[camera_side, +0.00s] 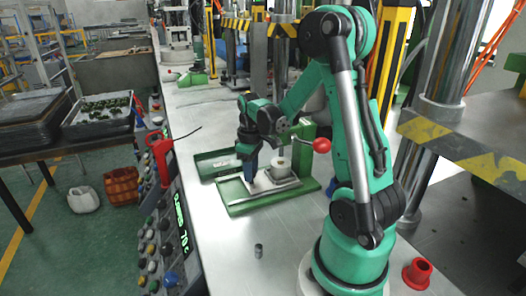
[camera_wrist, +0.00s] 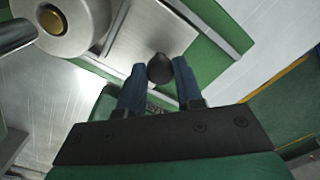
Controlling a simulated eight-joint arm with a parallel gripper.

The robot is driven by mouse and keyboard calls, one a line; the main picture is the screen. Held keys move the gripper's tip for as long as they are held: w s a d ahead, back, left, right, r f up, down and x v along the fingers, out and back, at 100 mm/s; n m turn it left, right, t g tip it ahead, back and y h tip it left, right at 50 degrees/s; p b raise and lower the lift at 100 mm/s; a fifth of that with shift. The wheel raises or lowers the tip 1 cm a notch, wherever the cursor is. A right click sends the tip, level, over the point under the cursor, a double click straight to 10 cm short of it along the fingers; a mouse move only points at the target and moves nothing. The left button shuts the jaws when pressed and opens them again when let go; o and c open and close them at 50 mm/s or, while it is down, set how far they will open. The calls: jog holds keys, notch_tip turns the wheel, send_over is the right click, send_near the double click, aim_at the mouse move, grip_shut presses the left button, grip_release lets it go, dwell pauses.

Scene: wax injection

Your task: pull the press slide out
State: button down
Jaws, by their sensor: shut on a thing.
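The press slide is a flat metal plate (camera_wrist: 150,35) in a green frame (camera_wrist: 205,55), with a round black knob (camera_wrist: 160,68) at its near edge. In the wrist view my gripper's blue fingers (camera_wrist: 159,82) stand on both sides of the knob, shut on it. In the side view my gripper (camera_side: 250,182) points down at the left end of the green press base (camera_side: 232,207); the knob is hidden there by the fingers. A pale round block (camera_side: 281,168) with a centre post sits on the base, right of my gripper. It shows in the wrist view as a grey cylinder (camera_wrist: 82,38) with a brass centre.
A shallow green tray (camera_side: 207,167) lies just behind the press base. A red-balled lever (camera_side: 321,145) stands at its right. A button panel (camera_side: 165,240) edges the bench at left. The front bench is mostly clear.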

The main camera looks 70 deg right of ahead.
jog(key=w+a, duration=0.6)
jog(key=shift+w+a, duration=0.25)
jog(key=shift+w, duration=0.05)
jog(key=c, duration=0.6)
grip_release()
jog(key=shift+o, duration=0.2)
jog(key=shift+r, duration=0.1)
jog(key=shift+r, duration=2.7)
